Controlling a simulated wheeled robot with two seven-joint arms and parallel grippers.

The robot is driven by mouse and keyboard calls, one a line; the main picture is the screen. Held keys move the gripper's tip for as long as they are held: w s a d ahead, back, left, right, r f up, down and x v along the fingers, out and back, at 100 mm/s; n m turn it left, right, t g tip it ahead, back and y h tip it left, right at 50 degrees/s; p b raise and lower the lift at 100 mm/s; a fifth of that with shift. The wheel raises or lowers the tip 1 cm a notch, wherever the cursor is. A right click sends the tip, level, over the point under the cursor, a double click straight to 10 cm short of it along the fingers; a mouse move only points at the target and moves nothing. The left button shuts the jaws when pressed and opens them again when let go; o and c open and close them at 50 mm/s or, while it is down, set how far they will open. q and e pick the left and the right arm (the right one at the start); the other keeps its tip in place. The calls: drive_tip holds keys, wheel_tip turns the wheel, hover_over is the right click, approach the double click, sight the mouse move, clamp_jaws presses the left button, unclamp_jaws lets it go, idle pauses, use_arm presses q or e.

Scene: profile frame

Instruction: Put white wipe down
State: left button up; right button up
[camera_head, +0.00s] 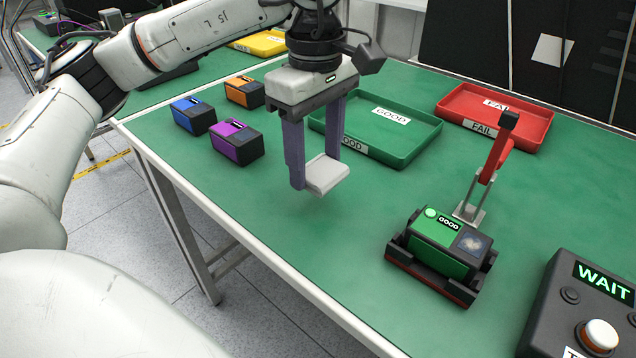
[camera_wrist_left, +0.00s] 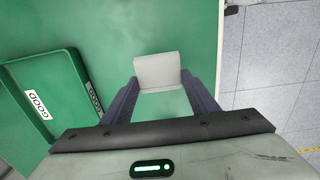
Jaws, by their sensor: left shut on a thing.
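My left gripper (camera_head: 315,185) is shut on the white wipe (camera_head: 327,175), a small folded white piece between its two purple-grey fingertips. The wipe appears to be held above the green table (camera_head: 350,240), left of the green device. In the left wrist view the wipe (camera_wrist_left: 158,72) sits between the fingertips (camera_wrist_left: 160,88), with green table around it and the table edge to the right. My right gripper is in neither view.
A green GOOD tray (camera_head: 430,128) and a red FAIL tray (camera_head: 545,112) lie behind. Blue (camera_head: 193,116), orange (camera_head: 244,91) and purple (camera_head: 237,142) boxes stand at left. A green device (camera_head: 440,240) sits in a black fixture with a red-handled clamp (camera_head: 492,160). A WAIT button box (camera_head: 585,305) is at front right.

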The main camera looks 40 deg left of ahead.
sight(316, 200)
use_arm(q)
wheel_tip(316, 200, down, 5)
drive_tip(key=shift+r, duration=0.1)
idle(0.3)
drive_tip(key=o, duration=1)
drive_tip(key=shift+f, duration=0.2)
drive_tip(key=shift+r, duration=0.1)
